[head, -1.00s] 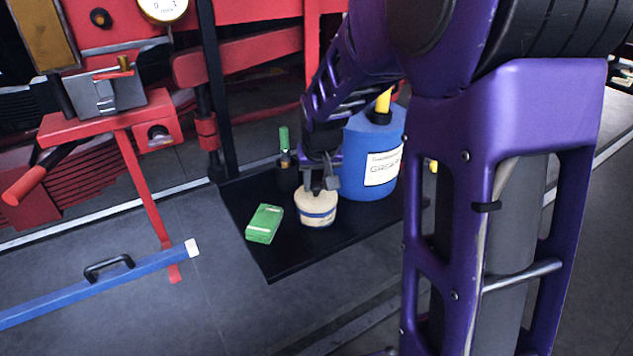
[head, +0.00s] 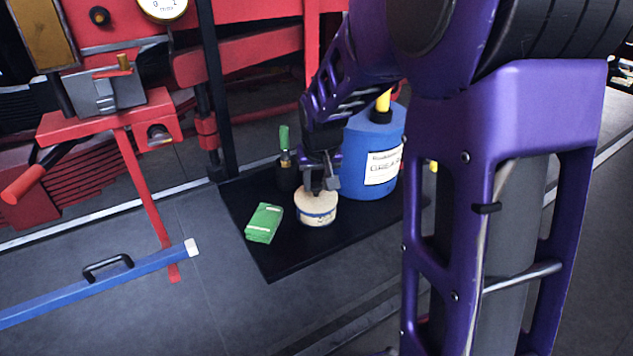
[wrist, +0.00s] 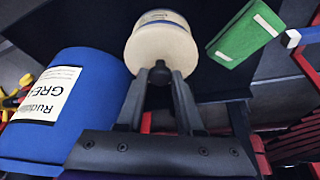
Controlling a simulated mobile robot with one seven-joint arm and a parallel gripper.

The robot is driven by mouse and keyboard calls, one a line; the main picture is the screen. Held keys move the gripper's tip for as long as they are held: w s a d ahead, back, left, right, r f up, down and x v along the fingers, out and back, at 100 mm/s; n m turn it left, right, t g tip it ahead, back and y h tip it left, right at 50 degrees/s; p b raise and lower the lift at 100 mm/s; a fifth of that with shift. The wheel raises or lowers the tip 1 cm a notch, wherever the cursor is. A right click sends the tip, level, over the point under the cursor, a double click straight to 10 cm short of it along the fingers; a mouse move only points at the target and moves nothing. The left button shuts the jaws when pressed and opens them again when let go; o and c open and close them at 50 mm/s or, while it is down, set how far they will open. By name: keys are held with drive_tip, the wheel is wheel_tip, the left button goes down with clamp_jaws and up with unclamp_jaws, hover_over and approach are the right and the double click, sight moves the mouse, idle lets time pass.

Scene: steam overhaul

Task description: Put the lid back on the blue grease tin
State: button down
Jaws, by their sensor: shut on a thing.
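A small round tin (head: 318,219) with a blue band and a pale label stands on the black shelf. It also shows beyond the lid in the wrist view (wrist: 163,15). A cream lid (head: 312,203), seen in the wrist view (wrist: 160,48) with a black knob, is over the tin's top. My gripper (head: 319,188) points down from above and is shut on the lid's knob; its fingers meet there in the wrist view (wrist: 160,76). The lid lines up closely with the tin. I cannot tell whether it is fully seated or a little above the rim.
A large blue container (head: 372,150) labelled grease stands close on the right. A dark pot (head: 287,174) with a green-handled tool is behind. The black shelf (head: 275,265) is clear in front. A blue bar (head: 100,285) is at left.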

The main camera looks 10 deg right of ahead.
idle(0.4)
drive_tip(key=shift+c, duration=2.3)
unclamp_jaws()
drive_tip(key=shift+o, duration=0.2)
drive_tip(key=o, duration=0.4)
drive_tip(key=shift+r+p, duration=1.65)
drive_tip(key=shift+r, duration=1.85)
